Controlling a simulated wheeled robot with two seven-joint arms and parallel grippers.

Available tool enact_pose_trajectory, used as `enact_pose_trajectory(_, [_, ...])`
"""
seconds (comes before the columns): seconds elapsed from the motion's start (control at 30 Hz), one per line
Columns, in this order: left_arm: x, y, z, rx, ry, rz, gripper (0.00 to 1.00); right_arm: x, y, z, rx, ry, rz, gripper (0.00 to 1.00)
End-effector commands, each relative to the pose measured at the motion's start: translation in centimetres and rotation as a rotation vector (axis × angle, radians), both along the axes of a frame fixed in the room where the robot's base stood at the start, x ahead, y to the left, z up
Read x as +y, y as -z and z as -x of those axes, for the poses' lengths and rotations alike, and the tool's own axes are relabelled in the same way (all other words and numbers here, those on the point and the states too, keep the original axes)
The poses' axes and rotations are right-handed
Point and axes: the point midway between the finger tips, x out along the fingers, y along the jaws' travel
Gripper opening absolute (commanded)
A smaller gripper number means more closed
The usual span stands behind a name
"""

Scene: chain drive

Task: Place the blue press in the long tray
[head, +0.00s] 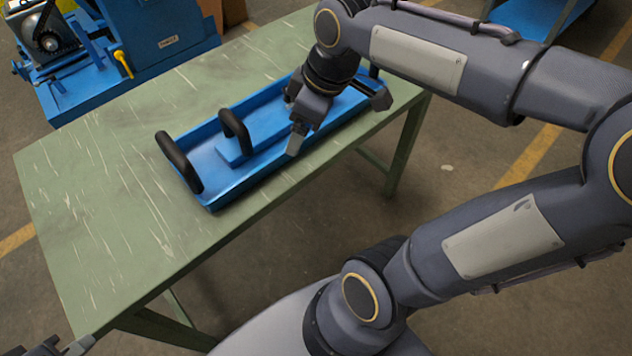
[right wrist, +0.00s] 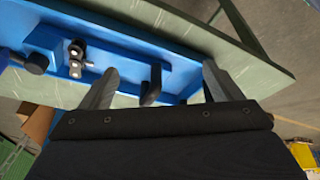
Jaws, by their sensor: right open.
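The long blue tray (head: 235,186) lies on the green table, with a black handle (head: 180,162) at its near-left end. The blue press, a flat blue bar (head: 262,128) with an upright black handle (head: 234,131), lies inside the tray, lengthwise. Its far part is hidden by my right gripper (head: 338,120), which is open over the tray's far half. In the right wrist view a black handle (right wrist: 152,84) shows between the spread fingers (right wrist: 158,88), not gripped. A blue block (right wrist: 50,42) with black fittings shows left there. My left gripper (head: 66,347) is barely visible at the lower-left corner; its opening is unclear.
The green table (head: 95,210) is bare left of the tray. A blue machine (head: 160,38) with a yellow lever (head: 122,64) stands beyond the table's far-left edge. A blue cart (head: 540,16) stands at the back right. My right arm spans the right side.

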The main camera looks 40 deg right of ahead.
Motion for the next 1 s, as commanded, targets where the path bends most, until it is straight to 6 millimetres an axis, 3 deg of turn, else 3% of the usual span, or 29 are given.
enact_pose_trajectory(0.03, [0.0,0.0,0.0,0.0,0.0,0.0,0.0,0.9,0.6,2.7,-0.022,0.127,-0.07,0.85])
enact_pose_trajectory(0.1, [0.0,0.0,0.0,0.0,0.0,0.0,0.0,2.1,1.6,5.3,-0.036,0.295,-0.174,0.85])
enact_pose_trajectory(0.3, [0.0,0.0,0.0,0.0,0.0,0.0,0.0,4.6,4.4,9.6,-0.033,0.6,-0.4,0.85])
enact_pose_trajectory(0.7, [0.0,-0.1,0.0,0.0,0.0,0.0,0.0,5.2,5.0,10.4,-0.025,0.671,-0.454,0.85])
enact_pose_trajectory(0.9, [0.0,-3.4,0.0,0.0,0.0,0.0,0.0,5.2,1.7,10.4,-0.025,0.67,-0.452,0.85])
enact_pose_trajectory(1.0, [0.0,-3.9,0.0,-0.001,0.0,0.0,0.0,5.2,1.2,10.4,-0.025,0.67,-0.452,0.85])
